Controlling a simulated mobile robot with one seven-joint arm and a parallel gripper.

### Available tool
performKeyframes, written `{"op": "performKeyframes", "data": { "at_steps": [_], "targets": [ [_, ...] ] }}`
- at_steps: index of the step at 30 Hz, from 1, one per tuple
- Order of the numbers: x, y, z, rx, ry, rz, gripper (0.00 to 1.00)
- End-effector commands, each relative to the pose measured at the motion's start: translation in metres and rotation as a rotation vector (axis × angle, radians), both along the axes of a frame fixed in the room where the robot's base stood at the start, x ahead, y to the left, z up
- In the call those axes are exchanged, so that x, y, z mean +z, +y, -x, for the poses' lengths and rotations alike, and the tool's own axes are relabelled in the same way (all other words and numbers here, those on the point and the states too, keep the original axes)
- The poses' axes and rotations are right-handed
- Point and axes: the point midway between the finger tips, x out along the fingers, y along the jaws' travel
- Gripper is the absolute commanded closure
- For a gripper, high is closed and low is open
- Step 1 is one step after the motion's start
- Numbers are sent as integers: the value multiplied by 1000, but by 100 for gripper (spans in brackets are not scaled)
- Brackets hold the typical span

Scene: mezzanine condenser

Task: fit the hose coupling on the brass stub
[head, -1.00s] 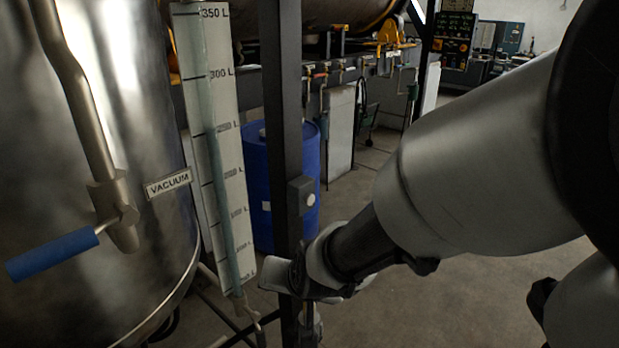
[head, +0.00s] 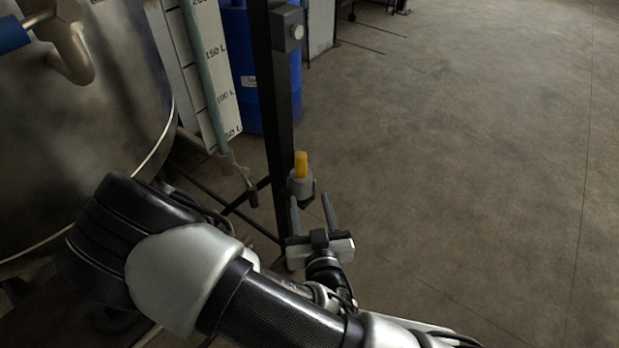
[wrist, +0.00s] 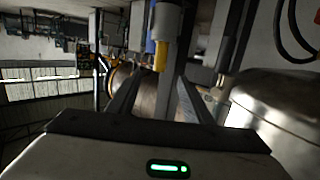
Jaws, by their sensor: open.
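A grey cylindrical fitting (head: 301,185) with a yellow upright piece (head: 301,163) on top sits against the dark post. I cannot tell whether this is the hose coupling or the brass stub. In the wrist view the yellow piece (wrist: 160,56) shows just ahead of the fingers, roughly between their lines. My gripper (head: 311,197) is open and empty, its fingers pointing toward the grey fitting from the near side. Its spread fingers also show in the wrist view (wrist: 159,80). A pale tube end with a dark tip (head: 252,194) hangs below the level gauge, left of the post.
A steel tank (head: 90,130) stands close on the left, with thin frame bars beside it. The dark post (head: 277,110) carries a grey button box (head: 287,29). A blue drum (head: 260,80) stands behind. The floor on the right is clear.

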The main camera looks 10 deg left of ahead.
Motion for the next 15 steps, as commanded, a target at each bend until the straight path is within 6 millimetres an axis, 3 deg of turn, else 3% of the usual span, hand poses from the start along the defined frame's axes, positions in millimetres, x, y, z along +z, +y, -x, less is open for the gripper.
{"op": "performKeyframes", "data": {
  "at_steps": [3, 15],
  "targets": [
    [-11, 6, -16, -3, -3, -6, 54],
    [-17, 37, -91, -2, 2, 1, 54]
  ]
}}
